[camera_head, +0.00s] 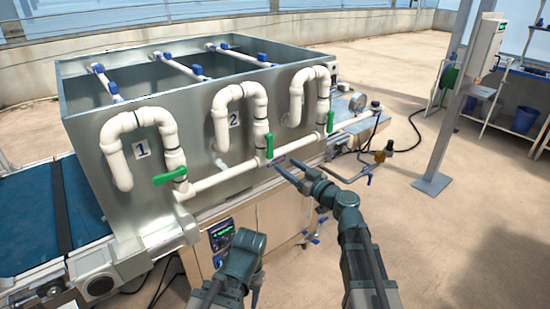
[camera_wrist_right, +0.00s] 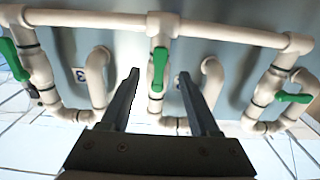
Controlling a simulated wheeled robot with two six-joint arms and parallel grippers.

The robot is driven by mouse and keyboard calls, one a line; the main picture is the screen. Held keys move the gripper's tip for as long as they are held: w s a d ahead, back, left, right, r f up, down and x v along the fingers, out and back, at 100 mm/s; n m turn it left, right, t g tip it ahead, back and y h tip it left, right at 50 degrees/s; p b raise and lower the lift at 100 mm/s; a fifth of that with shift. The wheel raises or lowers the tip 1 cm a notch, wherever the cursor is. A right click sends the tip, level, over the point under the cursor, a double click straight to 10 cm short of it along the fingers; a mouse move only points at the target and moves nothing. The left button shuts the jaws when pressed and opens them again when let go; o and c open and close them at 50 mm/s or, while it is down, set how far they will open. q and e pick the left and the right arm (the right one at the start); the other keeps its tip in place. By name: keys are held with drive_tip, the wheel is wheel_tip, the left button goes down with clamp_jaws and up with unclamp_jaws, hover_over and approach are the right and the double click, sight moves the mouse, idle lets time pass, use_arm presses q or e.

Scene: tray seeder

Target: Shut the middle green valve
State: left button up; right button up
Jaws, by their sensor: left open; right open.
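The middle green valve (camera_head: 269,146) is on the white pipe by label 2, its handle upright, in line with the pipe. It shows in the right wrist view (camera_wrist_right: 160,69) between my two fingers. My right gripper (camera_head: 284,168) is open, its fingertips just below and right of the handle in the head view. No contact is visible, and the remaining depth is hard to judge.
The left green valve (camera_head: 170,176) has its handle sideways across the pipe; the right green valve (camera_head: 330,122) stands upright. White pipes (camera_head: 225,182) run along the metal tank (camera_head: 85,130). A blue belt (camera_head: 30,215) is at left. Open floor (camera_head: 440,230) lies to the right.

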sight(271, 155)
drive_tip(key=x, duration=0.7)
drive_tip(key=shift+w+a, duration=0.15)
clamp_jaws()
idle(1.2)
